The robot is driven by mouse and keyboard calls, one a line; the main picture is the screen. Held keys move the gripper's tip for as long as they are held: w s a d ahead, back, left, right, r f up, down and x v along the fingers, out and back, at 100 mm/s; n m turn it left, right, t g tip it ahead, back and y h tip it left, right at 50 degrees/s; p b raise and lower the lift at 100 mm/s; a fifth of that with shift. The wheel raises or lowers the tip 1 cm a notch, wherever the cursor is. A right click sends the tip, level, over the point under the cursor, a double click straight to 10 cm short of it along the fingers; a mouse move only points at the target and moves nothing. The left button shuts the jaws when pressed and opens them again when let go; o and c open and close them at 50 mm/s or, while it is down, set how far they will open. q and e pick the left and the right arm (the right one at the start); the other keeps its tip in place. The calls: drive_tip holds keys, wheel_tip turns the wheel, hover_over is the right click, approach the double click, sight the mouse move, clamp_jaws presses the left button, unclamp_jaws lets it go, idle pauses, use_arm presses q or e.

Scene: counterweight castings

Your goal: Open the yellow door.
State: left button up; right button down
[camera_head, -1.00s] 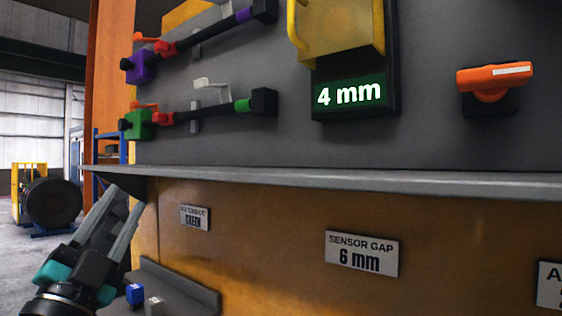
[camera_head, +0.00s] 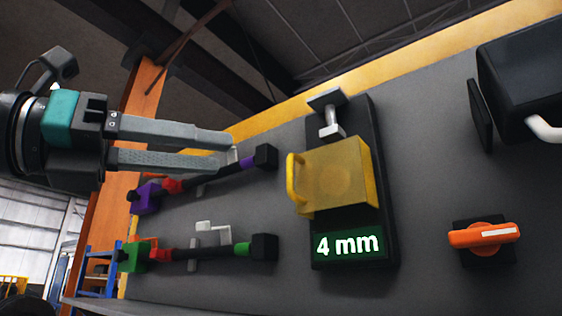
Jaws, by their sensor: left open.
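The yellow door (camera_head: 345,178) is a small translucent cover with a yellow frame, on a black unit on the grey panel. It looks shut. Its yellow handle (camera_head: 293,184) is on its left side. A green display (camera_head: 350,245) reading "4 mm" sits just below it. My left gripper (camera_head: 232,150) comes in from the left with two grey fingers pointing right. It is open and empty, left of the door and a little above its handle, apart from it. The fingers partly hide the purple-ended cable behind them. My right gripper is not in view.
On the panel's left are a cable with purple ends (camera_head: 145,197) and one with green ends (camera_head: 131,256). An orange rotary switch (camera_head: 484,235) is at the right. A black box (camera_head: 522,85) juts out at upper right. A grey T-shaped part (camera_head: 330,115) stands above the door.

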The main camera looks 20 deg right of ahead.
sight(288, 166)
use_arm(q)
drive_tip(key=s+a+r+t+y, duration=0.1)
drive_tip(key=a+r+t+y, duration=0.2)
drive_tip(key=t, duration=0.1)
drive_tip(key=shift+n, duration=0.4)
drive_tip(key=p+x, duration=0.3)
drive_tip(key=x, duration=1.1)
drive_tip(key=shift+d+f, duration=0.2)
drive_tip(key=shift+d, duration=0.25)
drive_tip(key=shift+c, duration=0.3)
clamp_jaws()
